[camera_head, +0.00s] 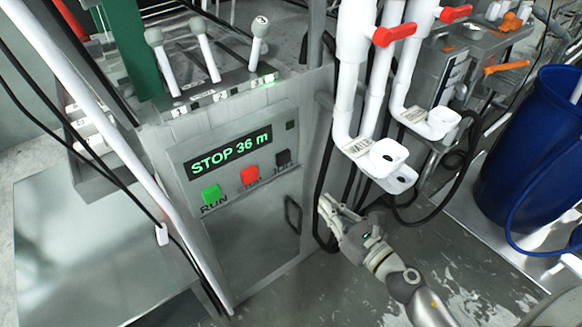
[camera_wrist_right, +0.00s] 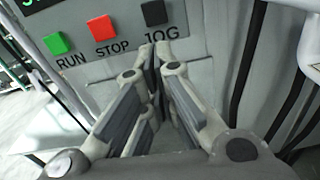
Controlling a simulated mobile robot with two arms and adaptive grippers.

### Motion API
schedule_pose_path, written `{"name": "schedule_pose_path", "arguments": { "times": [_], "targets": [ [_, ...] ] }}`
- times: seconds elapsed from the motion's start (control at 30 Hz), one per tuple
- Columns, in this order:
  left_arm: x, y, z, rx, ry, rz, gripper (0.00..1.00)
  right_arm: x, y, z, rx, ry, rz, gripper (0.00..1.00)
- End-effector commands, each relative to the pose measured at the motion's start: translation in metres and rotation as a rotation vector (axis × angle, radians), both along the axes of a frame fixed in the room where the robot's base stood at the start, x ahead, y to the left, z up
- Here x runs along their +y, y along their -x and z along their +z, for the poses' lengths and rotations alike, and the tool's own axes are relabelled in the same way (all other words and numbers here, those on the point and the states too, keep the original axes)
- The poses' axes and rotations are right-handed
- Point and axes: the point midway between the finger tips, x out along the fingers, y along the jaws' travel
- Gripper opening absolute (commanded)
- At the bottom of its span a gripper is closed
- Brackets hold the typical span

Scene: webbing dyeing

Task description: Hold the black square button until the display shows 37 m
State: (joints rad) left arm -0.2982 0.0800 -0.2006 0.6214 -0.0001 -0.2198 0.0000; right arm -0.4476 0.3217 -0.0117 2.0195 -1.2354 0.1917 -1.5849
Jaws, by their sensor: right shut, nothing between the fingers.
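The black square button (camera_head: 283,157), labelled JOG, is at the right end of the button row on the grey control panel (camera_head: 240,165). The display (camera_head: 229,150) above the row reads "STOP 36 m" in green. My right gripper (camera_head: 326,207) is shut and empty, to the right of and below the button and apart from it in the head view. In the right wrist view the closed fingertips (camera_wrist_right: 157,50) point at the panel just below the JOG label, with the black button (camera_wrist_right: 154,13) above them. My left gripper is not in view.
A green RUN button (camera_head: 211,194) and a red STOP button (camera_head: 249,175) sit left of the black one. White pipes with red valve handles (camera_head: 394,34) and white cups (camera_head: 386,155) hang close above my right gripper. A blue barrel (camera_head: 530,150) stands at the right.

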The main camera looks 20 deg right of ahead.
Motion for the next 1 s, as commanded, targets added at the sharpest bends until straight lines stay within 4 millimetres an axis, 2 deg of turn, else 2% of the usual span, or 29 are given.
{"name": "schedule_pose_path", "arguments": {
  "times": [0.1, 0.4, 0.57, 0.77, 1.0],
  "targets": [
    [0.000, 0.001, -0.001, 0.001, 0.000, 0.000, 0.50, 0.002, 0.001, 0.008, -0.026, 0.037, 0.011, 0.00],
    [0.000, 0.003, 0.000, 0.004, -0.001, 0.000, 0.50, 0.002, 0.001, 0.008, -0.026, 0.037, 0.010, 0.00],
    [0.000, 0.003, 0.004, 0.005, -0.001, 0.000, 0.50, 0.005, -0.008, 0.009, -0.027, 0.035, 0.010, 0.00],
    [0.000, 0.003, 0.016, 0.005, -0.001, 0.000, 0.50, 0.015, -0.037, 0.012, -0.028, 0.033, 0.009, 0.00],
    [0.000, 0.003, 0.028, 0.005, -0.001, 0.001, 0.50, 0.031, -0.081, 0.011, -0.027, 0.034, 0.008, 0.00]
  ]
}}
